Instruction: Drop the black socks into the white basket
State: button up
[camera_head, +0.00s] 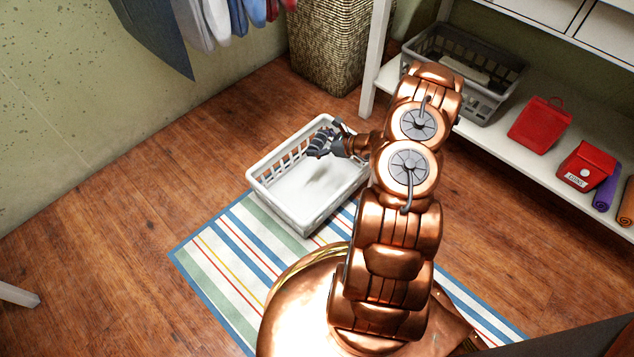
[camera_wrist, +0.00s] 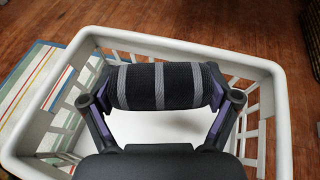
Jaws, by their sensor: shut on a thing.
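The black socks (camera_wrist: 165,87) are a rolled bundle with grey stripes, held between the two fingers of my gripper (camera_wrist: 163,100) in the wrist view. In the head view the socks (camera_head: 320,144) are small and dark, at the tip of my gripper (camera_head: 326,143). The white basket (camera_head: 303,217) stands on the floor, partly on a striped rug, and its inside looks empty. The socks and gripper are over the basket's opening, and a soft shadow lies on its floor. The basket's rim (camera_wrist: 40,124) surrounds the socks in the wrist view. My arm hides part of the basket's right side.
A striped rug (camera_head: 225,270) lies under the basket. A white shelf (camera_head: 545,170) at the right holds a grey basket (camera_head: 490,108), red containers (camera_head: 540,124) and rolled mats (camera_head: 607,190). A wicker hamper (camera_head: 328,45) and hanging clothes (camera_head: 200,25) are at the back.

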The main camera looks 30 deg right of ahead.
jog(key=shift+f+b, duration=0.35)
jog(key=shift+f, duration=0.65)
jog(key=o, duration=0.9)
jog(key=v, duration=1.2)
